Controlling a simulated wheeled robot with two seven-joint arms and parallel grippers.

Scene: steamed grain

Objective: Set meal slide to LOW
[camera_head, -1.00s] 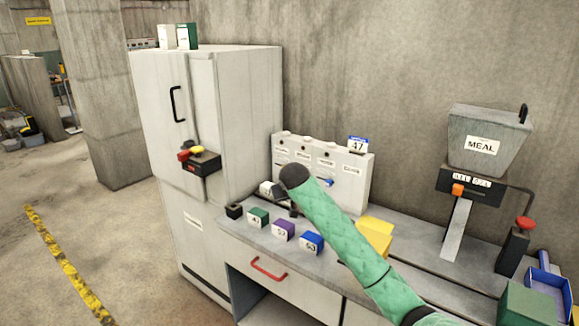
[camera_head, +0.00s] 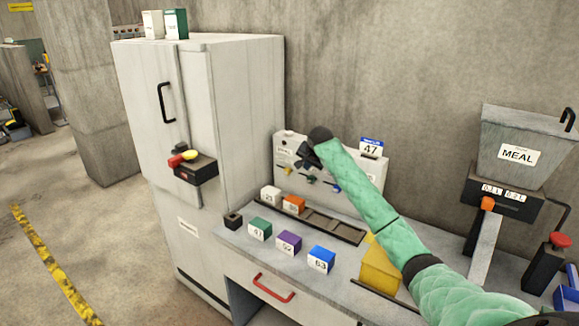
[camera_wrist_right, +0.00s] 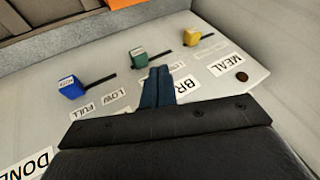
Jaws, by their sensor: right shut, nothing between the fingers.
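A white panel (camera_head: 360,175) stands at the back of the counter, with a yellow slide knob (camera_head: 288,170), a green one (camera_head: 310,180) and a blue one (camera_head: 336,188). In the right wrist view, turned over, the yellow knob (camera_wrist_right: 192,37) is nearest the MEAL label (camera_wrist_right: 224,63). The green knob (camera_wrist_right: 138,55) is in the middle and the blue knob (camera_wrist_right: 71,88) is by LOW and FULL labels. My right gripper (camera_head: 303,156) is shut and empty in front of the panel; its fingers (camera_wrist_right: 157,84) are over the partly hidden BR label. My left gripper is out of view.
Green (camera_head: 260,229), purple (camera_head: 289,242) and blue (camera_head: 321,259) blocks line the counter front. White (camera_head: 271,195) and orange (camera_head: 293,204) blocks sit behind. A yellow box (camera_head: 380,268) is under my arm. A fridge (camera_head: 240,120) is left; a MEAL hopper (camera_head: 520,150) stands right.

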